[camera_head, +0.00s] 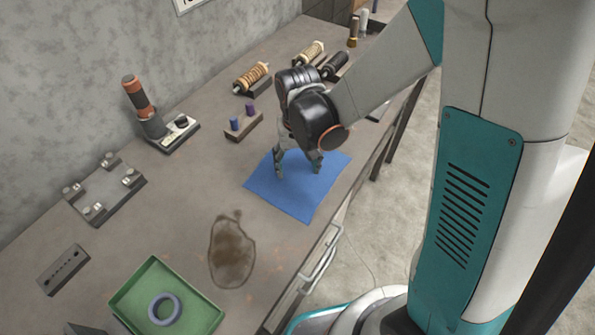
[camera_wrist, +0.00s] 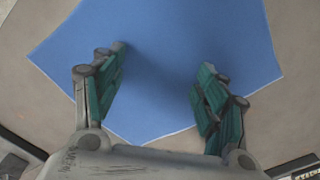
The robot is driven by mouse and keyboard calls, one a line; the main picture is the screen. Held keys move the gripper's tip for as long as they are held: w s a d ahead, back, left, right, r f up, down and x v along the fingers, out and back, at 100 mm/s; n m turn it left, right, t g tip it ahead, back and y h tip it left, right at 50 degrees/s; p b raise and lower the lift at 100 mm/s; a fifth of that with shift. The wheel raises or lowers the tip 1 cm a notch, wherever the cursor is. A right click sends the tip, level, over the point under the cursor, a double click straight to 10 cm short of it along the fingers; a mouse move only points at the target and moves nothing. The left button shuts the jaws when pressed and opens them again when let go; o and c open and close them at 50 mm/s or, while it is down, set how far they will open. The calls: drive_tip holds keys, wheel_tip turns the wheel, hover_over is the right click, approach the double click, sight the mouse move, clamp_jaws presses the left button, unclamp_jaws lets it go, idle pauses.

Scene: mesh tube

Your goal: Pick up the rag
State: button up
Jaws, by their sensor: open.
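The rag is a flat blue cloth (camera_head: 312,195) lying on the workbench near its front edge. It also fills much of the wrist view (camera_wrist: 165,40). My gripper (camera_head: 299,172) points down over the rag in the head view. In the wrist view its two teal-padded fingers (camera_wrist: 160,85) stand wide apart with only the blue cloth and a shadow between them. The gripper is open and empty. I cannot tell whether the fingertips touch the cloth. Part of the rag's far side is hidden behind the gripper in the head view.
The workbench (camera_head: 185,215) has a brown stain (camera_head: 231,252) left of the rag. A green tray (camera_head: 205,315) with a grey ring (camera_head: 152,307) stands at the front left. A holder with purple pegs (camera_head: 243,125) is close behind the rag. Spools (camera_head: 251,77) stand farther back.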

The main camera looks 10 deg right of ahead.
drive_tip(key=shift+f, duration=0.15)
drive_tip(key=shift+f+b, duration=0.15)
drive_tip(key=shift+b, duration=0.15)
drive_tip(key=c, duration=0.5)
drive_tip(key=shift+s, duration=0.1)
drive_tip(key=shift+c, duration=0.5)
drive_tip(key=c, duration=0.7)
clamp_jaws()
